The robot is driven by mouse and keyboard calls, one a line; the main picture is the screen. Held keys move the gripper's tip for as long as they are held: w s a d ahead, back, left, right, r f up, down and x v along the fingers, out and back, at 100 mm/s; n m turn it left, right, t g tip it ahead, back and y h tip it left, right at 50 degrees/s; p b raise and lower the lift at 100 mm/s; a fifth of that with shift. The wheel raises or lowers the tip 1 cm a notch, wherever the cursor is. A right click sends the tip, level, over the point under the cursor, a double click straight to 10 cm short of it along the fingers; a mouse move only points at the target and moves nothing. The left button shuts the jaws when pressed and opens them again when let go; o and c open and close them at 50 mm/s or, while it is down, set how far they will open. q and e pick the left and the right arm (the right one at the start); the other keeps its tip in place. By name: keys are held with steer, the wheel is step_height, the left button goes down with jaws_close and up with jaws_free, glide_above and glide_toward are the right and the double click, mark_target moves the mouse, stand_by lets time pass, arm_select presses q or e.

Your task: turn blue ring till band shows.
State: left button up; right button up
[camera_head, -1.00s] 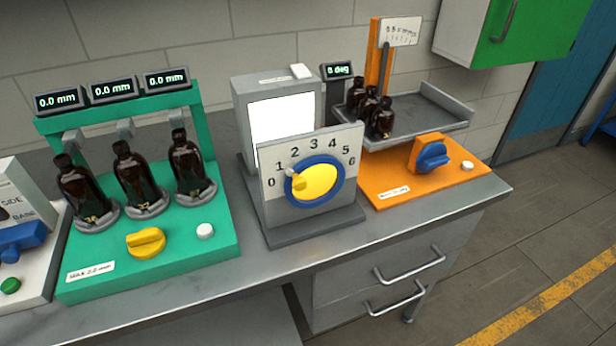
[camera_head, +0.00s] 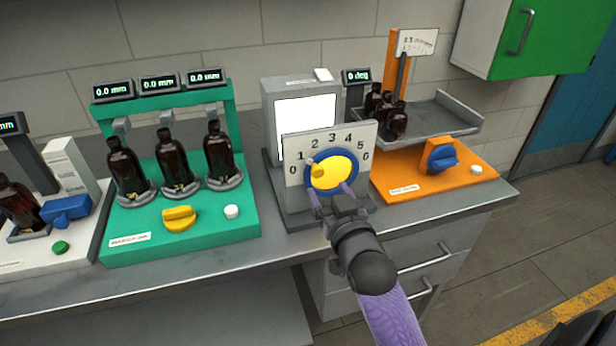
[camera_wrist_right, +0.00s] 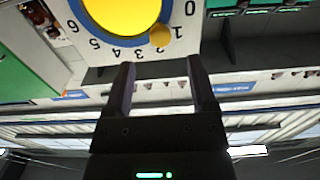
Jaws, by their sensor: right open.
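The blue ring (camera_head: 311,183) surrounds a yellow disc (camera_head: 333,172) on a white dial plate (camera_head: 362,143) numbered 0 to 6. A yellow knob sits on the disc's edge near 1. In the right wrist view the blue ring (camera_wrist_right: 88,29) shows upside down, with the yellow knob (camera_wrist_right: 160,36) near 1. My right gripper (camera_head: 332,192) is open, its fingers in front of the lower part of the ring; in the wrist view the fingers (camera_wrist_right: 160,75) point at the plate with nothing between them. I cannot tell whether they touch. My left gripper is out of view.
A lit white screen box (camera_head: 300,88) stands behind the dial. A green station (camera_head: 190,240) with three amber bottles is at left. An orange station (camera_head: 440,182) with a blue knob and a tray of small bottles is at right.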

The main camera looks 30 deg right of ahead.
mark_target(319, 174)
steer(key=b+x, duration=0.1)
steer(key=x, duration=0.6)
steer(key=shift+f, duration=0.1)
jaws_close()
